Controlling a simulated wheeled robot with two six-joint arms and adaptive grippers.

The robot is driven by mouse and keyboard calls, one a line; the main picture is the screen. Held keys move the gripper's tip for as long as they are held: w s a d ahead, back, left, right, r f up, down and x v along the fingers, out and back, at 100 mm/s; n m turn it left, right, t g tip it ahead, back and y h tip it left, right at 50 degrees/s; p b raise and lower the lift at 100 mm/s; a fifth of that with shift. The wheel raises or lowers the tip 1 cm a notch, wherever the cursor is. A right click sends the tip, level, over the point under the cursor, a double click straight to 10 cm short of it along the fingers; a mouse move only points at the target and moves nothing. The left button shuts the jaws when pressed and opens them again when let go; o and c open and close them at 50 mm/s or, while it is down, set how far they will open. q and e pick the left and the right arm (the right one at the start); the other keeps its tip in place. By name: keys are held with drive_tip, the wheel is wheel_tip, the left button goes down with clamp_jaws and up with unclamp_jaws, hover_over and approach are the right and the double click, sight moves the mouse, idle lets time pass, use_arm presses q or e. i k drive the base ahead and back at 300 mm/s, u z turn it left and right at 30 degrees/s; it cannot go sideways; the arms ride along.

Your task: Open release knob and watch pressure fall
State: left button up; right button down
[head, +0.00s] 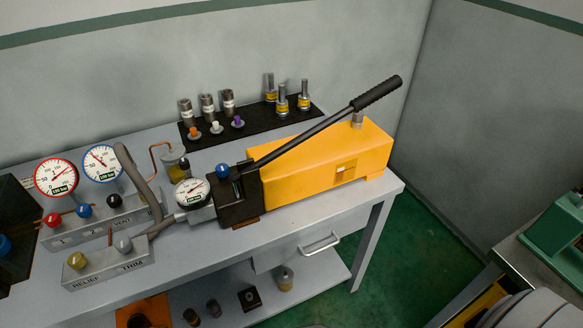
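A yellow hand pump (318,170) lies on the grey bench, with its long black lever (325,125) slanting up to the right. Its black front block (240,203) carries a blue knob (222,171); no label on that knob can be read. A white-faced gauge (191,193) joins the block's left side. A red-rimmed gauge (56,177) and a blue-rimmed gauge (103,163) stand at the left. Needle readings are too small to tell.
Red, blue and black knobs sit on a manifold (100,222) behind the RELIEF block. A black mat (255,120) with several fittings lies at the back. A drawer (313,243) and lower shelf (310,275) are below. Green machinery (555,230) stands at right.

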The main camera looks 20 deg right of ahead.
sight(221, 170)
drive_tip(key=u, duration=1.9)
drive_tip(key=i, duration=1)
drive_tip(key=z, duration=2.6)
